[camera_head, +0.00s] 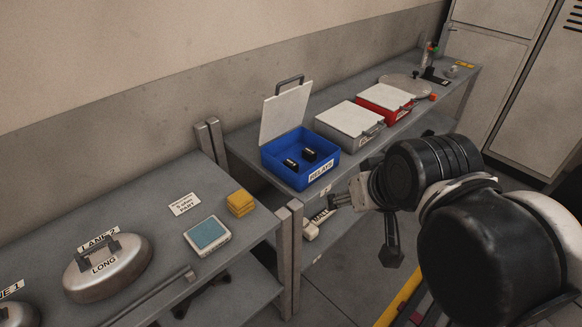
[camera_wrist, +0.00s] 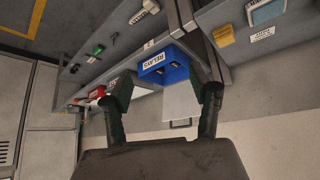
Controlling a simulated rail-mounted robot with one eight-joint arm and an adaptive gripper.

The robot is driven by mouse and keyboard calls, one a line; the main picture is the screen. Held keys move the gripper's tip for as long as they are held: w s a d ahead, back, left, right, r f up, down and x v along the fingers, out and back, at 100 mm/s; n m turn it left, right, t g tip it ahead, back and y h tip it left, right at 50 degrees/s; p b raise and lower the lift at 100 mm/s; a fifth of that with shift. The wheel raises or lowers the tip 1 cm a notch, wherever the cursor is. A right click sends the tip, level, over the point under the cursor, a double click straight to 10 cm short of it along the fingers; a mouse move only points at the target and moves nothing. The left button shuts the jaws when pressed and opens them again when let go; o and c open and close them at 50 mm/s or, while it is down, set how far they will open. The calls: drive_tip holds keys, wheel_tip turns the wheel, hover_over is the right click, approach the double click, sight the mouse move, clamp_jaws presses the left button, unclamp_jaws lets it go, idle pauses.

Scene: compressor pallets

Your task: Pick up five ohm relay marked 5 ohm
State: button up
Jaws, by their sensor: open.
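An open blue box (camera_head: 281,172) labelled RELAYS stands on the far bench, its pale lid raised. Two small black relays lie inside, one at the left (camera_head: 290,164) and one at the right (camera_head: 309,154). Their markings are too small to read. In the wrist view my gripper (camera_wrist: 166,92) is open and empty, with the blue box (camera_wrist: 176,68) between and beyond the fingers.
A grey box (camera_head: 345,122) and a red box (camera_head: 384,99), both closed, stand right of the blue box. The near bench holds a metal dome lid (camera_head: 108,270), a card (camera_head: 185,204), yellow pads (camera_head: 240,203) and a blue-topped block (camera_head: 208,235). Posts (camera_head: 212,142) rise between the benches.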

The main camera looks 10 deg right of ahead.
drive_tip(key=m+g+h+p, duration=0.15)
drive_tip(key=m+g, duration=0.45)
drive_tip(key=m, duration=0.6)
hover_over(291, 163)
drive_tip(key=f, duration=1.5)
drive_tip(key=shift+a+f+p, duration=0.1)
drive_tip(key=shift+a+p, duration=0.15)
drive_tip(key=shift+p, duration=0.1)
drive_tip(key=shift+w+d+f+p, duration=0.15)
drive_tip(key=shift+f+p, duration=0.1)
drive_tip(key=shift+f, duration=1.75)
drive_tip(key=shift+d+f+p, duration=0.15)
drive_tip(key=shift+f+p, duration=0.05)
drive_tip(key=shift+f, duration=1.75)
drive_tip(key=shift+c, duration=0.5)
